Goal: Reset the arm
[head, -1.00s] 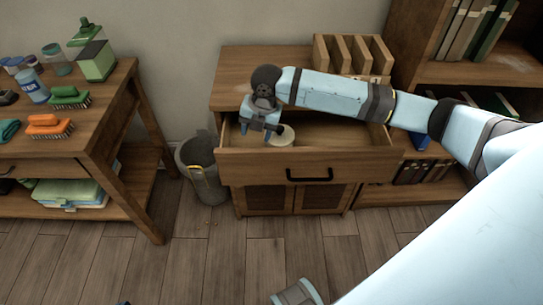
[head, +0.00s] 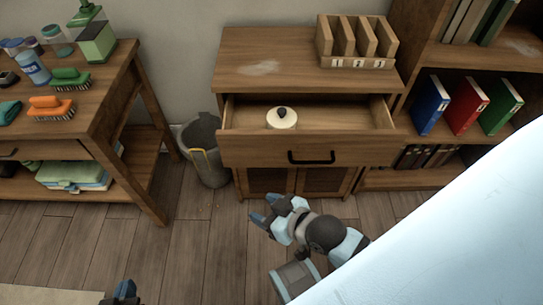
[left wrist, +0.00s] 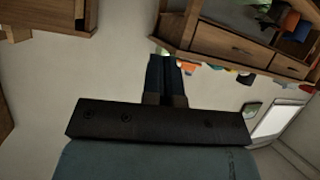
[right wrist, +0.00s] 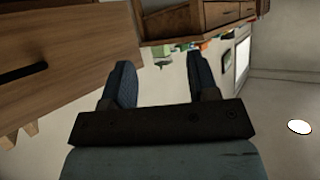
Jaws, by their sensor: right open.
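My right gripper (head: 267,212) is open and empty, low in front of the cabinet in the head view. In the right wrist view its two fingers (right wrist: 163,85) stand apart with nothing between them. My left gripper (head: 124,292) shows only in part at the bottom edge of the head view. In the left wrist view its fingers (left wrist: 166,80) are together, with nothing seen between them. The cabinet drawer (head: 240,150) is pulled open. A round cream item with a dark knob (head: 282,118) sits inside it.
A numbered wooden organizer (head: 355,62) stands on the cabinet. Red, blue and green binders (head: 468,106) stand on the right shelf. A grey bin (head: 206,150) is left of the cabinet. A table (head: 100,85) with brushes and bottles is at left.

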